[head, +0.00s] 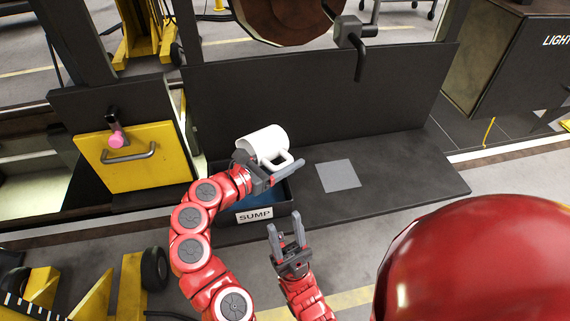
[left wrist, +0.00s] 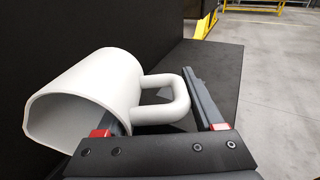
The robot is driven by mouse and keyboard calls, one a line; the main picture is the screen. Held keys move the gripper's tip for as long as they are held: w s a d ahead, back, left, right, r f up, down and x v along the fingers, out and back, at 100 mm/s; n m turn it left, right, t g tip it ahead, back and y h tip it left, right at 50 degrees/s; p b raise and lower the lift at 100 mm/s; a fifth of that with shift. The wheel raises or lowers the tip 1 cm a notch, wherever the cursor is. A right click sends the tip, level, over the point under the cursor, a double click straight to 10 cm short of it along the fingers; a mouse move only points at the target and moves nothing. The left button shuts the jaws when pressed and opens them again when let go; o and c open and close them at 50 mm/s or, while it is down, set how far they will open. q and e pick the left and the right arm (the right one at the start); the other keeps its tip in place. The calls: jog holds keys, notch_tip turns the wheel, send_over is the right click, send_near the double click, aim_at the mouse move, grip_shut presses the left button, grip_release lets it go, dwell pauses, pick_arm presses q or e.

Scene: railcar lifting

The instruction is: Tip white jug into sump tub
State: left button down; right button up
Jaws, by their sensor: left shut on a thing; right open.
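The white jug (head: 262,141) is tipped on its side above the sump tub (head: 284,205), near the tub's back. My left gripper (head: 284,166) is shut on the jug's handle. In the left wrist view the jug (left wrist: 88,92) lies nearly sideways, its open mouth toward the lower left, with the handle between the fingers of the left gripper (left wrist: 165,112). I cannot see any liquid leaving the mouth. The tub is dark with a blue inside and a SUMP label; my arm and the jug hide part of it. My right gripper (head: 285,228) is open and empty in front of the tub.
A dark ledge (head: 410,170) with a grey square plate (head: 339,175) extends right of the tub, otherwise clear. A dark upright panel (head: 300,105) stands behind. A yellow panel (head: 135,172) with a handle and pink knob (head: 116,140) is at left.

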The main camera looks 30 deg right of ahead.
pick_arm(q)
jog(key=r+h+b, duration=0.1)
jog(key=b, duration=0.1)
jog(key=a+h+b, duration=0.1)
jog(key=h+b, duration=0.1)
jog(key=shift+s+a+r+t, duration=0.1)
jog(key=shift+s+r+t, duration=0.05)
jog(key=shift+r+t, duration=0.25)
jog(key=shift+a+r+h, duration=0.1)
jog(key=shift+h, duration=0.2)
dwell(3.3)
